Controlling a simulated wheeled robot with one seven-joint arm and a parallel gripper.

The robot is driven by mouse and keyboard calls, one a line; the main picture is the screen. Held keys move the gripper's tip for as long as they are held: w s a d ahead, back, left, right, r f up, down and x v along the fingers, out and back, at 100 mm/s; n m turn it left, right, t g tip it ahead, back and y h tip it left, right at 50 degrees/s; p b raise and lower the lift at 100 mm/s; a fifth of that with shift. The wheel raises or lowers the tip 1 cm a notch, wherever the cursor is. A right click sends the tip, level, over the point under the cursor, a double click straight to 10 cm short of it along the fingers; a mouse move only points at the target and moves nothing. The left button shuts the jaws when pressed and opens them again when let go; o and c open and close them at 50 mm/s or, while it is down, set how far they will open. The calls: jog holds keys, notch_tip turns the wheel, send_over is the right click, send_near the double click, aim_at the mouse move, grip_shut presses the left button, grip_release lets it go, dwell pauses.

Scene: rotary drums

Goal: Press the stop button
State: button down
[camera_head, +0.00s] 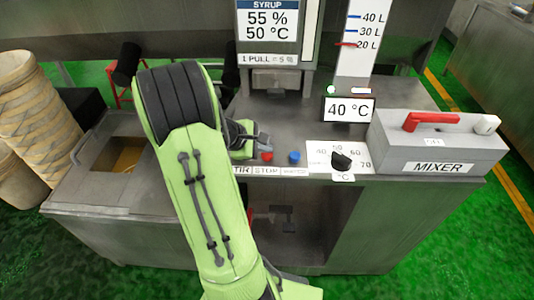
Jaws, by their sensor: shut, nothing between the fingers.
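The red stop button (267,157) sits on the counter's front edge, above a label strip (270,171) that reads STOP in its middle. My gripper (262,144) is shut and empty, just behind and above the red button. Its fingertips look very close to the button, but I cannot tell whether they touch it. A blue button (294,157) is to the right of the red one. My green arm covers the counter left of the red button and part of the label to its left.
A black dial (341,160) is on a temperature scale to the right. A grey MIXER box (437,144) with a red lever (430,121) stands at the far right. A 40 °C display (349,109) is behind the dial. Stacked tan tubs (28,115) stand at left.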

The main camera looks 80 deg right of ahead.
aim_at(264, 156)
jog(key=shift+f+b, duration=0.35)
jog(key=shift+f, duration=0.25)
dwell(0.5)
jog(key=shift+r, duration=0.1)
jog(key=shift+r+p, duration=0.95)
jog(key=shift+p, duration=0.15)
notch_tip(264, 156, up, 5)
jog(key=p, duration=0.5)
jog(key=shift+r, duration=0.15)
dwell(0.4)
